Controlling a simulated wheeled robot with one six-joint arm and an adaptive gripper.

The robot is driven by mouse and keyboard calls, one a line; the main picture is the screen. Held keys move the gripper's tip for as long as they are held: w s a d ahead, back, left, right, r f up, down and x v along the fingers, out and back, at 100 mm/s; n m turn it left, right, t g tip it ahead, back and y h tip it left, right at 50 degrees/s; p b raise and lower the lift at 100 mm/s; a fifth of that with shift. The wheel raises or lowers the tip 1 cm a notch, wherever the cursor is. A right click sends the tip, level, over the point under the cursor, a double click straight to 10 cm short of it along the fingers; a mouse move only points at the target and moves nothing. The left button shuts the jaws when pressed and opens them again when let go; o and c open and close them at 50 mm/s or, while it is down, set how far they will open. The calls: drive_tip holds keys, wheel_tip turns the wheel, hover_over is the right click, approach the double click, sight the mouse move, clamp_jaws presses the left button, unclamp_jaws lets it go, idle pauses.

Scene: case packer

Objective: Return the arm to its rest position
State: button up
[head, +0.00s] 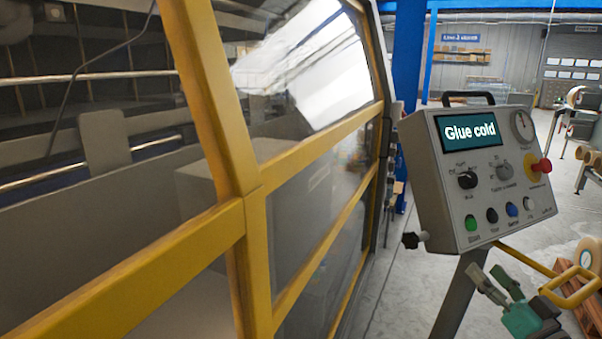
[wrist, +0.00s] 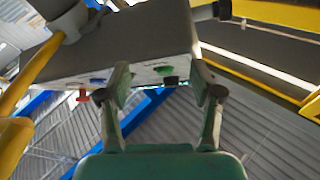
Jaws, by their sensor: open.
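My gripper (head: 488,276) is at the lower right in the head view, in front of and below the grey control box (head: 450,180). It is green with grey fingers. In the wrist view my gripper (wrist: 162,82) has its two fingers spread, with nothing held between them. The control box (wrist: 130,42) fills the upper middle of that view, beyond the fingertips. I cannot tell the exact gap to it. Its screen (head: 469,132) reads "Glue cold". Part of the arm is outside the head view.
The yellow-framed machine guard (head: 255,240) with clear panels stands at the left. The control box has a red knob (head: 542,166), several coloured buttons and a post (head: 462,290). A yellow handle (head: 572,290) and a wooden pallet (head: 592,318) are at the lower right. Open floor (head: 400,270) lies between.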

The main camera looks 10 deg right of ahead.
drive_tip(key=s+a+f+m+g+h, duration=0.1)
drive_tip(key=s+a+f, duration=0.35)
drive_tip(key=f, duration=0.35)
drive_tip(key=s+a+f+m+g+h, duration=0.1)
drive_tip(key=s+a+f, duration=0.35)
drive_tip(key=f, duration=0.35)
drive_tip(key=s+a+f+m+g+h, duration=0.1)
drive_tip(key=s+a+f+g+h, duration=0.15)
drive_tip(key=a+f, duration=0.35)
drive_tip(key=s+a+f+n+y, duration=0.1)
drive_tip(key=s+a+n, duration=0.2)
drive_tip(key=s, duration=1.1)
drive_tip(key=s+a+f+n+y, duration=0.2)
drive_tip(key=s+a, duration=0.5)
drive_tip(key=s, duration=0.7)
drive_tip(key=shift+n+g, duration=0.45)
drive_tip(key=shift+n, duration=0.05)
